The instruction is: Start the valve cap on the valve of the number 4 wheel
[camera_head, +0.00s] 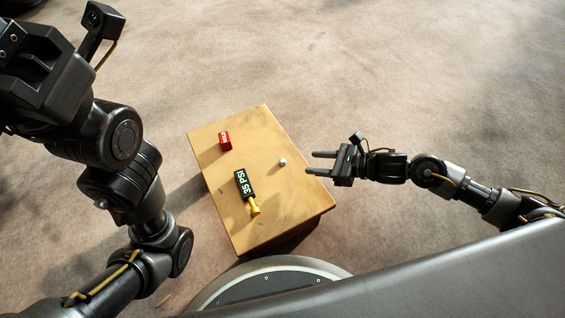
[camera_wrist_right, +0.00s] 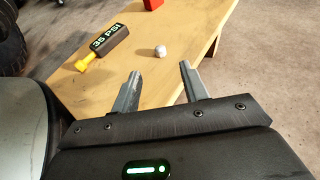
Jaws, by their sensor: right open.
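A small silvery-white valve cap (camera_head: 282,162) sits on the right part of a wooden bench top. In the right wrist view the cap (camera_wrist_right: 160,51) lies beyond the fingertips, roughly in line with the gap between them. My right gripper (camera_head: 309,162) is open and empty at the bench's right edge, pointing left toward the cap and apart from it; its two fingers also show in the right wrist view (camera_wrist_right: 160,72). My left arm comes in from the left, but its gripper's fingers do not show. I cannot make out the number 4 wheel or its valve.
The bench (camera_head: 285,200) also carries a black gauge (camera_head: 243,183) reading 35 PSI with a yellow end, and a small red block (camera_head: 225,140). A dark tyre (camera_wrist_right: 10,35) shows at the left of the right wrist view. Open floor surrounds the bench.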

